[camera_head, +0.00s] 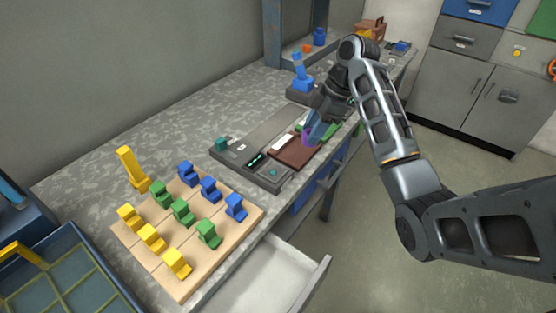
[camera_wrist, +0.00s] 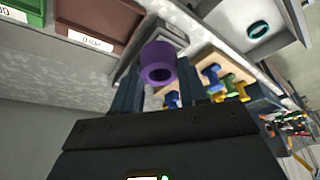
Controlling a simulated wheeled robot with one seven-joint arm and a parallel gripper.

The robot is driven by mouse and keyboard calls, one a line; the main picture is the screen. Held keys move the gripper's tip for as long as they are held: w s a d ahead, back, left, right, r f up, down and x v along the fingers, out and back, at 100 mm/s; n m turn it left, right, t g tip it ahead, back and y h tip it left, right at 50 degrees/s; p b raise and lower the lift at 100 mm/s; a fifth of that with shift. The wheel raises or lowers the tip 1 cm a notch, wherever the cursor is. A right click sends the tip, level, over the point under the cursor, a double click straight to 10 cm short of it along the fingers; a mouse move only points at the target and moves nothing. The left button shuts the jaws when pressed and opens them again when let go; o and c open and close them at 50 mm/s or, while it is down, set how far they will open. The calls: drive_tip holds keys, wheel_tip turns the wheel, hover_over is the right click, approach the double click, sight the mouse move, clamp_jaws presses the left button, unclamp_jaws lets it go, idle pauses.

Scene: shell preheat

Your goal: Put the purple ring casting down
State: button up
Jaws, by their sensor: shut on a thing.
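The purple ring casting (camera_wrist: 158,62) is a short, thick-walled cup shape with a dark round opening in the wrist view. It sits between the fingers of my gripper (camera_wrist: 158,88). In the head view, my gripper (camera_head: 316,127) reaches over the bench with the purple casting (camera_head: 307,136) at its tip, above or near the brown tray (camera_head: 290,155). The gripper is shut on the casting. I cannot tell whether the casting touches anything below. The brown tray (camera_wrist: 97,22) also shows in the wrist view, with a white label.
A green tray (camera_head: 332,129) lies behind the brown one. A grey device with a lit panel (camera_head: 255,161) stands to the left. A wooden board (camera_head: 187,283) holds yellow, green and blue pieces. An open drawer (camera_head: 262,283) juts from the bench front. Bare bench (camera_head: 90,185) lies at left.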

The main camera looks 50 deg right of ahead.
drive_tip(key=w+a+f+b, duration=0.6)
drive_tip(key=a, duration=0.1)
drive_tip(key=shift+w+b, duration=0.35)
wheel_tip(320, 180, down, 2)
drive_tip(key=shift+a+b, duration=0.15)
drive_tip(key=shift+b, duration=0.65)
drive_tip(key=shift+f, duration=1)
drive_tip(key=shift+f, duration=0.2)
drive_tip(key=o, duration=1.1)
drive_tip(key=shift+r, duration=0.1)
